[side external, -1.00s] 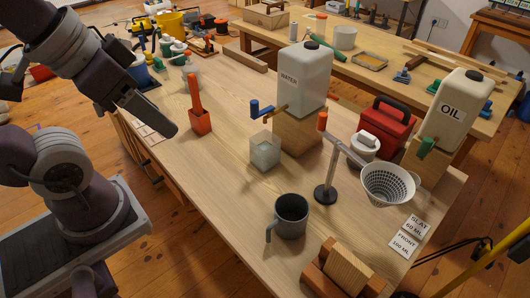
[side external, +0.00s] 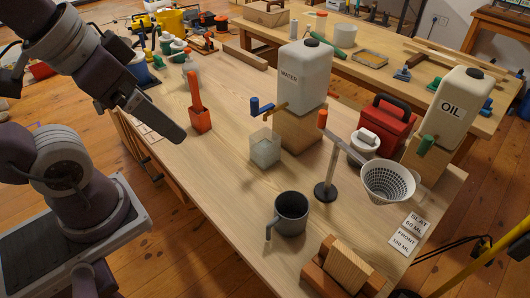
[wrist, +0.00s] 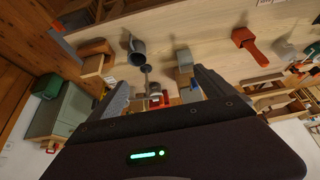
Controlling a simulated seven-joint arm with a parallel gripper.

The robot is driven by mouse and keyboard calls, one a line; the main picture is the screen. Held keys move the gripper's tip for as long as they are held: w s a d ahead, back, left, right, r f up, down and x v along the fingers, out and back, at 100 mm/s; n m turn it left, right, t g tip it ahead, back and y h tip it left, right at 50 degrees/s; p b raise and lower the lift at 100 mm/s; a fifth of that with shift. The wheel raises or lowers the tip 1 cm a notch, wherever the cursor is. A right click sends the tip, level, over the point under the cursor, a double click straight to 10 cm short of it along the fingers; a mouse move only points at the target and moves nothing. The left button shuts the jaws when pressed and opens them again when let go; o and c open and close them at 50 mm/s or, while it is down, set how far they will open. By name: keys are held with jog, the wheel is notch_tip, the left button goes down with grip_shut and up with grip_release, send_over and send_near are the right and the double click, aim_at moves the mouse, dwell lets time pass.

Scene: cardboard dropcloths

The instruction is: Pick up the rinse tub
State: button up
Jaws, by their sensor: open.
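A small frosted, square, open-topped tub (side external: 265,148), which I take for the rinse tub, stands on the table under the blue-handled tap of the WATER container (side external: 304,75). In the wrist view the tub (wrist: 183,57) appears small, between the grey mug and the red tool holder. My gripper (side external: 174,131) is in the air over the table's left edge, left of the tub and apart from it. In the wrist view my gripper (wrist: 161,78) has its two fingers spread with nothing held between them.
A red holder with an upright tool (side external: 200,118) stands between my gripper and the tub's far side. A grey mug (side external: 291,212) and a stand with a white strainer (side external: 388,182) are nearer the camera. The OIL container (side external: 455,105) is at right.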

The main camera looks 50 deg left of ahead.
aim_at(273, 137)
jog(key=w+a+r+t+y, duration=0.15)
jog(key=w+a, duration=0.25)
jog(key=w, duration=0.5)
jog(key=w+a+r+t, duration=0.3)
jog(key=w+a, duration=0.1)
jog(key=w, duration=0.5)
jog(key=w+a+r+t+y, duration=0.1)
jog(key=w+a+r+t, duration=0.2)
jog(key=w, duration=0.5)
notch_tip(273, 137, down, 38)
jog(key=w+h, duration=0.2)
jog(key=h, duration=0.1)
jog(key=shift+t+y, duration=0.25)
jog(key=shift+t, duration=0.2)
jog(key=x, duration=0.7)
jog(key=shift+w+d+f, duration=0.15)
jog(key=shift+w+d, duration=0.05)
jog(key=shift+w, duration=0.1)
jog(key=c, duration=1.9)
